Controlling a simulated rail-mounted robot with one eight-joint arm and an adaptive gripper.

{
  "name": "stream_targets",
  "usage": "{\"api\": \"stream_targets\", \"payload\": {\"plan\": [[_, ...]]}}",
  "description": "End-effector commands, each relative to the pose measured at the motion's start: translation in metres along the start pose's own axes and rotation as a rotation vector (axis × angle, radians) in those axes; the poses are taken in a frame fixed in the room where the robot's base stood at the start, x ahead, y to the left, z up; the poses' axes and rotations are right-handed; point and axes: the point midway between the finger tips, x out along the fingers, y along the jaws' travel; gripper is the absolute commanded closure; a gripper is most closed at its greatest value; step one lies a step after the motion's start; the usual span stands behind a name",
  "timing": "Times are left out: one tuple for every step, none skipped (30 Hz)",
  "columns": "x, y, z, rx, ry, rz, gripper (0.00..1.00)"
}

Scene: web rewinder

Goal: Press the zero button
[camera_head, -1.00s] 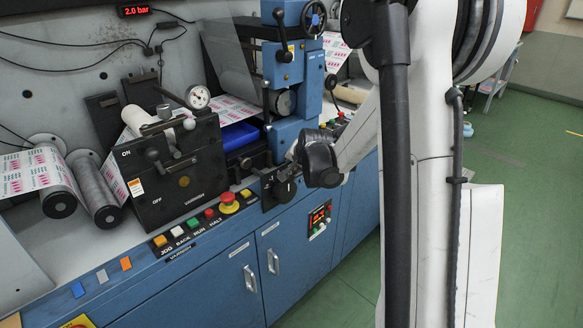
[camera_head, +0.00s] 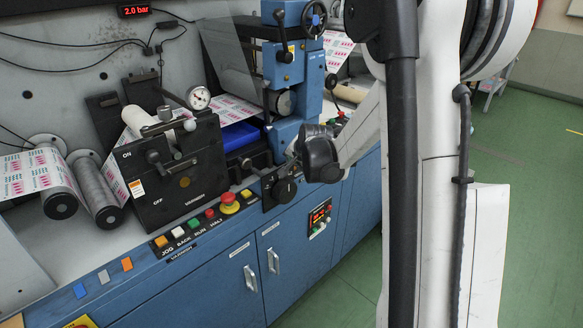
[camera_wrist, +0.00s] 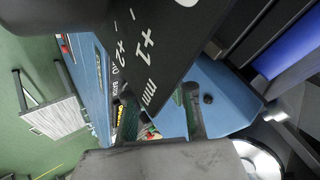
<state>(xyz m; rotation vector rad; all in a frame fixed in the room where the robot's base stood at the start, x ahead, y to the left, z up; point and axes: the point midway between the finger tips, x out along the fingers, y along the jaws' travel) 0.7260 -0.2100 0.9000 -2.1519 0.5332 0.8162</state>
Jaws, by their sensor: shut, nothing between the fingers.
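No button with a readable "zero" label shows in either view. A small panel with a red lit display (camera_head: 318,215) and a few small buttons is on the blue cabinet front, below and near my gripper. My gripper (camera_wrist: 160,105) shows in the wrist view with its two dark fingers pointing at the machine. It is shut and holds nothing. In the head view its black wrist part (camera_head: 320,158) is above the cabinet edge, and its fingertips are hard to make out. A black plate (camera_wrist: 150,35) with white "+1", "+2" and "mm" marks is close to the fingers.
A button row (camera_head: 198,222) with a red mushroom button (camera_head: 229,203) lies along the console's front edge, left of my gripper. A black knob (camera_head: 284,190) is just below it. The black varnish unit (camera_head: 178,172) stands further left. Green floor (camera_head: 535,215) is free at right.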

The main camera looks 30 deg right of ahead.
Motion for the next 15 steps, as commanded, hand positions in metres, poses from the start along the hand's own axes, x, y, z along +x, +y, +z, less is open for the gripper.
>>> {"api": "stream_targets", "payload": {"plan": [[-0.003,-0.002,-0.002,0.000,0.000,0.000,1.00],[-0.004,-0.003,-0.003,0.000,0.000,0.000,1.00],[-0.007,-0.005,-0.005,0.000,0.000,0.000,1.00],[-0.009,-0.006,-0.006,0.000,0.000,0.000,1.00],[-0.010,-0.007,-0.007,0.000,0.000,0.000,1.00],[-0.013,-0.009,-0.009,0.000,0.000,0.000,1.00],[-0.015,-0.011,-0.011,0.000,0.000,0.000,1.00],[-0.016,-0.012,-0.012,0.000,0.000,0.000,1.00],[-0.019,-0.014,-0.014,0.000,0.000,0.000,1.00],[-0.021,-0.015,-0.015,0.000,0.000,0.000,1.00],[-0.022,-0.017,-0.017,0.000,0.000,0.000,1.00],[-0.025,-0.018,-0.018,0.000,0.000,0.000,1.00],[-0.027,-0.019,-0.019,0.000,0.000,0.000,1.00],[-0.029,-0.021,-0.021,0.000,0.000,0.000,1.00],[-0.031,-0.022,-0.022,0.000,0.000,0.000,1.00]]}}
